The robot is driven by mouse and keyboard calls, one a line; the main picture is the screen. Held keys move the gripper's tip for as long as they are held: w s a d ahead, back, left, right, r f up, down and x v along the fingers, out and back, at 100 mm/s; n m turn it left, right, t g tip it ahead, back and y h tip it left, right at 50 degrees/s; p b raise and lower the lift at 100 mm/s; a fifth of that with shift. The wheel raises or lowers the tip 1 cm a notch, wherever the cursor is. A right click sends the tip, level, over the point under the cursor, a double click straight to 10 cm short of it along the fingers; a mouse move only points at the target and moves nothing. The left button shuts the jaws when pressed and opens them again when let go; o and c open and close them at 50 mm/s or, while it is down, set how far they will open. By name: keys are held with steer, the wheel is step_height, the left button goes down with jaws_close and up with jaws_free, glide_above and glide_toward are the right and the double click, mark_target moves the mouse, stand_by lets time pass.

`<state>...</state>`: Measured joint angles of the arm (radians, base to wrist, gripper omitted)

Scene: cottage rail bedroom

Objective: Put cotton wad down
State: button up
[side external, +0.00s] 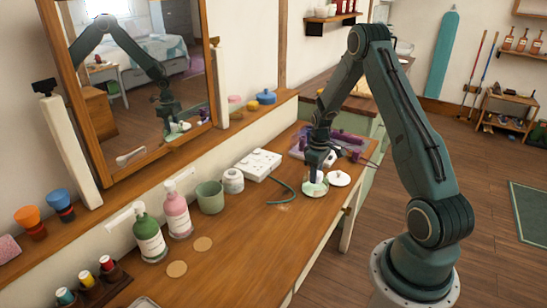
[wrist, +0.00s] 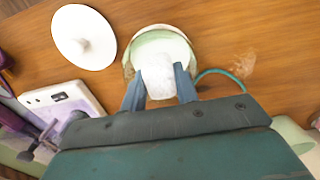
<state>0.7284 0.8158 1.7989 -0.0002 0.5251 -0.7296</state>
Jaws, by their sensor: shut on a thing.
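In the wrist view, my gripper (wrist: 159,76) is shut on a white cotton wad (wrist: 158,84), held between its two blue-grey fingers. Beyond the wad is a round pale green and white dish (wrist: 160,41), which the wad partly covers. I cannot tell whether the wad touches the dish. In the side external view, my gripper (side external: 317,172) points down at the dish (side external: 314,190) on the wooden table (side external: 240,246).
A white knobbed lid (wrist: 83,37) lies beside the dish. A white box (side external: 259,164), a green cup (side external: 210,196), a white jar (side external: 233,181) and a pink bottle (side external: 177,212) stand to the left. A purple device (side external: 345,139) is behind.

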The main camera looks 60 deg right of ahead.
steer(key=shift+f, duration=1.45)
steer(key=shift+f, duration=0.1)
steer(key=o, duration=0.7)
steer(key=shift+o, duration=0.2)
step_height(320, 180, up, 12)
steer(key=shift+r, duration=0.1)
